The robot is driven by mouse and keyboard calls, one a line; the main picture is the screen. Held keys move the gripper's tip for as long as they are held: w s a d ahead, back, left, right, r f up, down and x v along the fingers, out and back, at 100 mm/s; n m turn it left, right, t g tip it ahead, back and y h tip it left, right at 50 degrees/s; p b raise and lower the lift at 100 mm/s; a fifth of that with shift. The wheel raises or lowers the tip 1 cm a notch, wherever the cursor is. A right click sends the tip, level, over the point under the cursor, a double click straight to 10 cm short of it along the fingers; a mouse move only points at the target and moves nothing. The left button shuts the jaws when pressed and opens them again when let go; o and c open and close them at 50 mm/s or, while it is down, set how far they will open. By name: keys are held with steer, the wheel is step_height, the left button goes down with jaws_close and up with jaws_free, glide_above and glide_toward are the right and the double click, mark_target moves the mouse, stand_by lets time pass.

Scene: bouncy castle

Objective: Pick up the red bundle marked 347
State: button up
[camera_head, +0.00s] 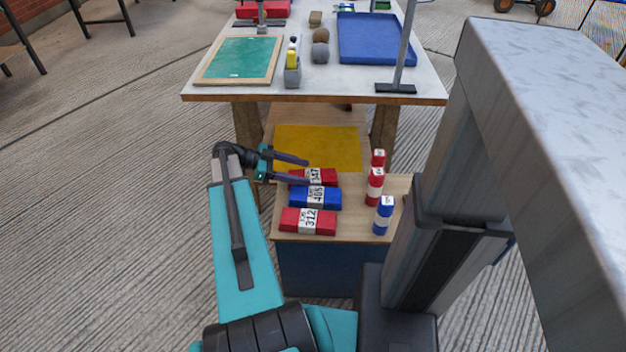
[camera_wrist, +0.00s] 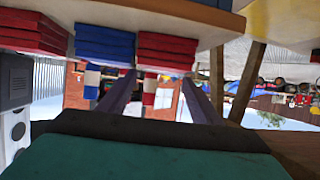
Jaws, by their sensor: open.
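The red bundle marked 347 (camera_head: 328,175) lies on the small wooden table, farthest back in a row of three, with a white label band. My gripper (camera_head: 307,173) is open at its left end, and its fingers partly cover the bundle. The wrist view appears upside down. There a red bundle (camera_wrist: 166,52), its label not visible, shows ahead, roughly between the tips of my open gripper (camera_wrist: 158,77). Nothing is held. Whether the fingers touch the bundle cannot be told.
A blue bundle marked 405 (camera_head: 327,198) lies close beside it, then a red bundle marked 312 (camera_head: 290,221). Two red rolls (camera_head: 375,188) and a blue roll (camera_head: 383,216) stand at right. A yellow sheet (camera_head: 320,145) lies behind, below the larger table (camera_head: 300,93).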

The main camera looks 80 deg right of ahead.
mark_target(311, 176)
steer(key=shift+f+x, duration=0.2)
steer(key=shift+x, duration=0.85)
steer(key=shift+f+x, duration=0.15)
steer(key=shift+x, duration=0.85)
steer(key=shift+a+b, duration=0.15)
steer(key=shift+b, duration=0.15)
steer(key=c, duration=0.8)
steer(key=shift+w, duration=0.1)
step_height(311, 176, up, 10)
steer(key=p, duration=0.2)
steer(key=shift+r, duration=0.2)
